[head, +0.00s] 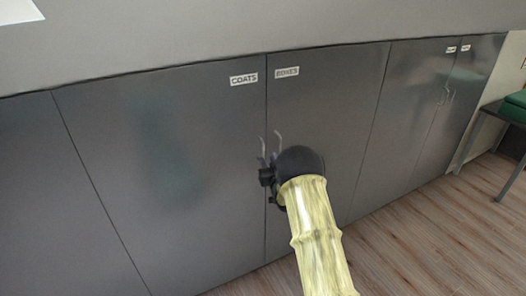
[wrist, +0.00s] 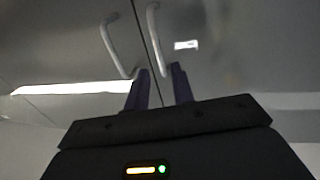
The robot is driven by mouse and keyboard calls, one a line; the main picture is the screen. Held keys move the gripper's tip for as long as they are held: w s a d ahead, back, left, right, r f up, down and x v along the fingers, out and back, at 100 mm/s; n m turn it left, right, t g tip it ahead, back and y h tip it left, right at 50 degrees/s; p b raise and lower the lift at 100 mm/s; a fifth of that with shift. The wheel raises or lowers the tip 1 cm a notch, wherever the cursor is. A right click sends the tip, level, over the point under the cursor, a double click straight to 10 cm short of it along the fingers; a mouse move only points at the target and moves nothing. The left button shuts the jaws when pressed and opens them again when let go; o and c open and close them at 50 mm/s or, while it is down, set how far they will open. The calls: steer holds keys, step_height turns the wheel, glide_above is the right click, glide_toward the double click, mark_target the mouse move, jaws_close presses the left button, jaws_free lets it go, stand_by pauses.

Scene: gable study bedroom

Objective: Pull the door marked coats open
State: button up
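The door marked COATS (head: 160,170) is a dark grey panel with a white label at its top right corner, and it looks shut. Its slim pale handle (head: 262,147) stands near its right edge, beside the handle (head: 278,141) of the door marked BOXES (head: 325,130). My gripper (head: 265,168) is low at these handles, its fingers mostly hidden by the wrist. In the wrist view my gripper (wrist: 160,72) is open, fingers apart. The lower end of the right handle (wrist: 154,35) appears between the fingertips; the left handle (wrist: 116,45) lies just outside the left finger. Contact cannot be told.
More shut grey doors (head: 430,105) continue to the right. A table with a green item (head: 515,103) stands at the far right. The wood floor (head: 430,235) is clear at the lower right. A pale sloped surface (head: 250,30) hangs over the doors.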

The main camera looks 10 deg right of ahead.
mark_target(263, 151)
steer(key=shift+w+a+p, duration=0.2)
steer(key=shift+w+a, duration=0.05)
steer(key=shift+w, duration=1.65)
steer(key=shift+w+a+p, duration=0.2)
steer(key=shift+w, duration=1.7)
jaws_close()
